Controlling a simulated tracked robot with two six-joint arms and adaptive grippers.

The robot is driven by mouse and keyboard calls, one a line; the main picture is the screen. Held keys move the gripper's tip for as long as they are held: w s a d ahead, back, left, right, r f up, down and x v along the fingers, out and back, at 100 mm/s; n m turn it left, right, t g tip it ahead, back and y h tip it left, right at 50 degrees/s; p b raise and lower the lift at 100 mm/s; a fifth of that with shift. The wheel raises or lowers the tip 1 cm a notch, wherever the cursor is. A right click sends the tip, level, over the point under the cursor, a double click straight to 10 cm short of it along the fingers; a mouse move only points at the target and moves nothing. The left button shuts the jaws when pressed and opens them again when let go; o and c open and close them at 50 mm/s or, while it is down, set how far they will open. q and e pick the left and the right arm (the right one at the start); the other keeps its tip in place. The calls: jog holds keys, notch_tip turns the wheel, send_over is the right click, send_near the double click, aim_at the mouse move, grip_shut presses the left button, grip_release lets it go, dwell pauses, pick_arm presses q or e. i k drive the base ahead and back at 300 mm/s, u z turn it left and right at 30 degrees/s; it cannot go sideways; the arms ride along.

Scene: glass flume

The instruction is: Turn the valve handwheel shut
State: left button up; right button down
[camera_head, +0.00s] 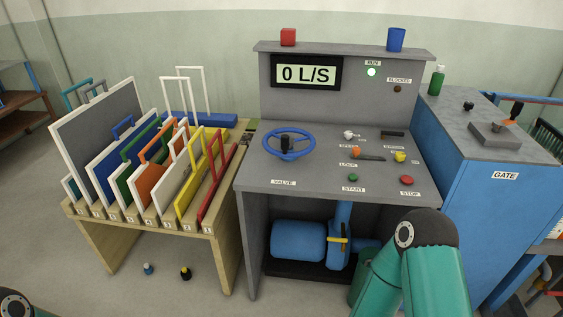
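The valve handwheel (290,142) is a blue spoked ring with a dark hub, lying flat on the left part of the grey console top (325,175), above the label VALVE. Nothing touches it. The display (307,74) on the console's upright panel reads 0 L/S. The lamp marked RUN (372,72) glows green, and the one marked BLOCKED (397,89) is dark. A green arm link of mine rises at the bottom right, in front of the console. Neither gripper shows; only a small dark part of mine is at the bottom left corner.
A wooden rack (150,226) of coloured framed panels stands close left of the console. A blue cabinet (490,190) labelled GATE stands at its right. Levers and buttons, including a red STOP button (407,180), occupy the console's right half. A red block (288,37) and blue cup (396,40) sit on top.

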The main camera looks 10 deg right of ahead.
aim_at(287, 142)
jog(key=u, duration=0.55)
jog(key=i, duration=1.6)
jog(key=z, duration=0.75)
jog(key=k, duration=0.9)
jog(key=z, duration=0.15)
jog(key=i, duration=0.9)
jog(key=u, duration=0.05)
